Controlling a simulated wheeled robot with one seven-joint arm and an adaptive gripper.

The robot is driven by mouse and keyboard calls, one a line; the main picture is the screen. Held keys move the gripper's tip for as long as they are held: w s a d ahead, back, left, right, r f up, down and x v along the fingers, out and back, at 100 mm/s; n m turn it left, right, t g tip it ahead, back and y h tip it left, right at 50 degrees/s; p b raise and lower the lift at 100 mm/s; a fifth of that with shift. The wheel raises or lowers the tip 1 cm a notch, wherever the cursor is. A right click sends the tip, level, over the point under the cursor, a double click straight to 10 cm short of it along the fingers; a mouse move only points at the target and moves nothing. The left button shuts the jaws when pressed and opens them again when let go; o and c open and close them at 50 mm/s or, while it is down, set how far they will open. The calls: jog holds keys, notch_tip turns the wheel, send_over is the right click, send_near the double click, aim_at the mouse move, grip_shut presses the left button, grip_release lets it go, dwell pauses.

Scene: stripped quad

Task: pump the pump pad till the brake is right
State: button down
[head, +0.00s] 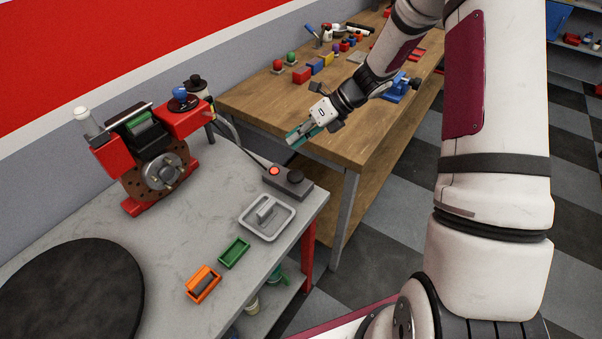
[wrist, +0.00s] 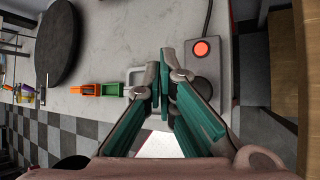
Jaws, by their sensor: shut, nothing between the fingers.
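The pump pad is a dark round pad (head: 296,177) on a grey box (head: 285,188) at the right edge of the grey bench. A red lamp (head: 274,171) glows on the same box; the lamp (wrist: 201,50) and pad (wrist: 205,88) also show in the wrist view. The brake is a disc (head: 163,172) in a red stand (head: 193,120) at the back left. My gripper (head: 291,138) is shut and empty, above the table and behind the box in the head view. In the wrist view its fingertips (wrist: 165,75) lie left of the pad, and the right finger partly covers the box.
A grey tray (head: 288,224), a green bin (head: 234,252) and an orange bin (head: 203,284) stand in front of the box. A black round mat (head: 75,295) lies front left. A wooden bench (head: 250,98) behind holds coloured blocks. A cable runs from the box.

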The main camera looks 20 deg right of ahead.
jog(key=b, duration=0.3)
send_near(290, 173)
jog(key=shift+w+a+f, duration=0.3)
jog(key=shift+a+f, duration=0.1)
jog(key=shift+a, duration=0.45)
jog(key=shift+w+a+f, duration=0.3)
jog(key=shift+a+f, duration=0.1)
jog(key=shift+a, duration=0.45)
jog(key=shift+w+a+f, duration=0.3)
jog(key=shift+a+f, duration=0.1)
jog(key=shift+a, duration=0.5)
jog(key=shift+f, duration=0.15)
jog(key=shift+f, duration=0.25)
jog(key=shift+f+b, duration=0.5)
jog(key=shift+f, duration=0.45)
dwell(0.4)
jog(key=shift+r, duration=0.15)
jog(key=shift+r+p, duration=0.6)
jog(key=shift+r, duration=0.65)
jog(key=shift+r+p, duration=0.85)
jog(key=shift+r, duration=1.65)
